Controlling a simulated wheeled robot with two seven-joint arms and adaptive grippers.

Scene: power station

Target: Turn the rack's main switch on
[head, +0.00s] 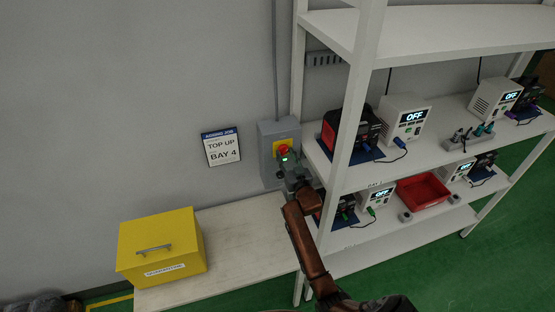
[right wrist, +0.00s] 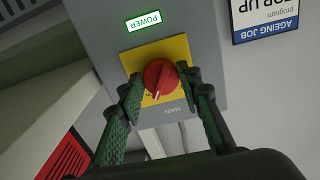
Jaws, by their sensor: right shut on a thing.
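The main switch is a red rotary knob (head: 283,149) on a yellow plate, on a grey box (head: 268,135) on the wall beside the rack. In the right wrist view the knob (right wrist: 160,76) sits between the two green-padded fingers of my right gripper (right wrist: 163,84), which is shut on it. A POWER lamp (right wrist: 143,21) on the box glows green. In the head view my right gripper (head: 287,166) partly covers the box front. My left gripper is not in view.
The white rack (head: 450,153) stands right of the box, holding chargers with lit OFF displays (head: 413,117) and a red tray (head: 422,190). A yellow case (head: 161,243) sits on a pale bench (head: 240,230). A job sign (head: 221,147) hangs left of the box.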

